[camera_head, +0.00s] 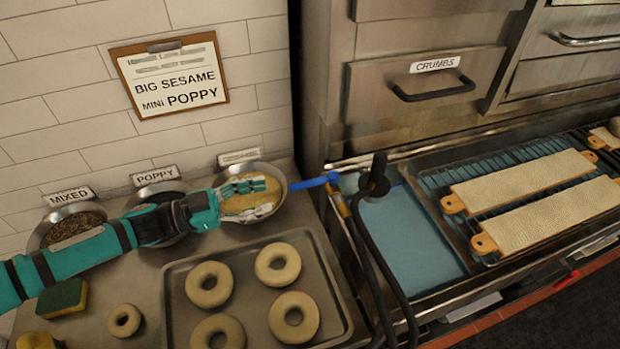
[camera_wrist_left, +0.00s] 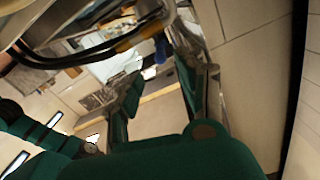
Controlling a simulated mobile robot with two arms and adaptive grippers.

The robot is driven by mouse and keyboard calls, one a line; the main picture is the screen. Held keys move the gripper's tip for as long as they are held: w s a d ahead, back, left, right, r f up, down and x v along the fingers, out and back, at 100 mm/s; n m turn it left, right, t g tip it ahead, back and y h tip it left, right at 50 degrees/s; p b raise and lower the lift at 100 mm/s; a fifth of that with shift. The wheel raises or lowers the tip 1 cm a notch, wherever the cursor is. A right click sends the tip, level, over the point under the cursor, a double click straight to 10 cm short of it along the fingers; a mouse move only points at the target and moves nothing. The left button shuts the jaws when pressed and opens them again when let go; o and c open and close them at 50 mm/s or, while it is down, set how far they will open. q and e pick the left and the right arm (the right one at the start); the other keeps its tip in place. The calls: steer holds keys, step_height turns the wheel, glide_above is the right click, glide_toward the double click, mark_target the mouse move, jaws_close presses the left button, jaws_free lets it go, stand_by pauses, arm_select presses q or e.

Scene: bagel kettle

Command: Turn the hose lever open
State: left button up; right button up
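The blue hose lever (camera_head: 314,183) sticks out to the left from a brass-coloured valve (camera_head: 341,206) at the left end of the water trough. A black hose (camera_head: 392,275) hangs beside the valve, with a thick black head (camera_head: 375,178) at its top. My left gripper (camera_head: 266,197) is above the rightmost seed bowl, its fingers spread and pointing right toward the lever. A small gap separates the fingertips from the lever. The left wrist view shows the left gripper (camera_wrist_left: 160,88) with its fingers apart and nothing visible between them. My right gripper does not show.
Below my left arm are seed bowls (camera_head: 70,226), a tray (camera_head: 172,300) of bagels, a loose bagel (camera_head: 124,320) and a yellow-green sponge (camera_head: 63,298). Right of the valve lies a blue water trough (camera_head: 410,245) and a rack with long boards (camera_head: 525,180). A drawer (camera_head: 425,85) is behind.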

mark_target(322, 181)
arm_select(q)
steer(key=p+x, duration=0.2)
steer(key=x, duration=0.9)
steer(key=shift+d+f, duration=0.1)
jaws_close()
